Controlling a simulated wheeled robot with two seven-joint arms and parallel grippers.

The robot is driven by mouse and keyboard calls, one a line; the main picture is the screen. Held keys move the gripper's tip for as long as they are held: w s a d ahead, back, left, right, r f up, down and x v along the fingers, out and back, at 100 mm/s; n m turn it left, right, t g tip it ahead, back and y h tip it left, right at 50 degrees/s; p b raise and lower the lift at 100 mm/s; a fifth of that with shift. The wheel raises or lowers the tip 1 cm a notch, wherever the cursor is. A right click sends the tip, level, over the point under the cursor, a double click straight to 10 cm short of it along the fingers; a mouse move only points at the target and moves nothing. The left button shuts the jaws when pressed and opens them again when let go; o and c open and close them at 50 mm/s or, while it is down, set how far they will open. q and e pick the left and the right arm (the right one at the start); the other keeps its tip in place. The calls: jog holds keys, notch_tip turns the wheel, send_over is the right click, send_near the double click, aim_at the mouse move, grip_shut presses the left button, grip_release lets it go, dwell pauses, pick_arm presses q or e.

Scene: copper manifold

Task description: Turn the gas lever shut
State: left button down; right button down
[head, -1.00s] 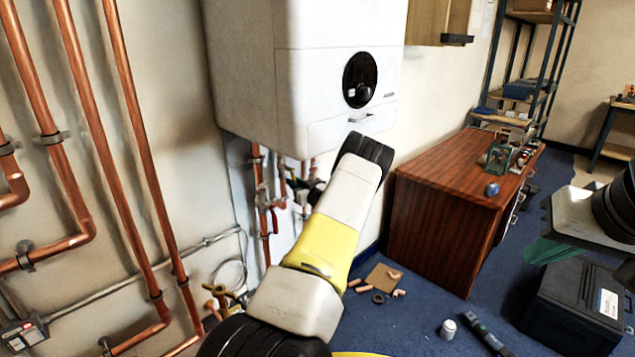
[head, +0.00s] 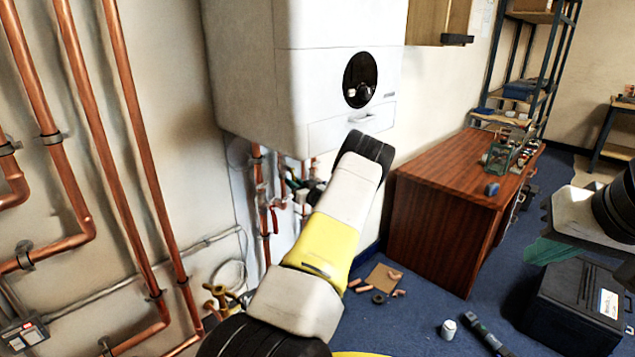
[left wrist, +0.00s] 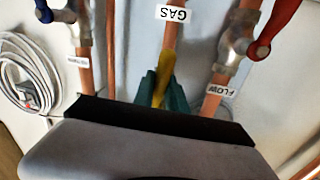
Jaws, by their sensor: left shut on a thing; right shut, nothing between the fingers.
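The yellow gas lever (left wrist: 166,72) shows in the left wrist view below the GAS label (left wrist: 172,14) on a copper pipe. It lies roughly in line with that pipe, slightly slanted. My left gripper (left wrist: 161,94) has its dark green fingers shut on the lever, one on each side. Its lower end and the valve body are hidden by the fingers and the grey gripper housing. In the head view the left gripper is under the white boiler (head: 345,80), mostly hidden behind my arm. My right gripper (head: 549,252) is shut and empty at the right, above a black case.
A red-handled valve (left wrist: 240,48) with a FLOW label and a blue-handled valve (left wrist: 68,22) flank the gas pipe closely. A coiled white cable (left wrist: 28,72) hangs beside them. A wooden desk (head: 430,230) and the black case (head: 575,305) stand to the right.

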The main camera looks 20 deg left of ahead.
pick_arm(q)
jog(key=shift+s+a+r+m+g, duration=0.25)
jog(key=shift+s+r+m+g, duration=0.4)
jog(key=shift+m, duration=1.95)
jog(key=shift+s+a+r+m+g, duration=0.2)
jog(key=shift+s+r+m+g, duration=0.5)
jog(key=shift+m, duration=1.9)
jog(key=shift+s+a+r+m+g, duration=0.3)
jog(key=shift+s+r+m, duration=0.35)
jog(key=shift+m, duration=1.95)
jog(key=shift+w+r, duration=0.2)
jog(key=shift+r, duration=0.1)
jog(key=c, duration=1.3)
grip_release()
jog(key=shift+c, duration=0.2)
jog(key=v, duration=0.8)
jog(key=shift+f, duration=0.1)
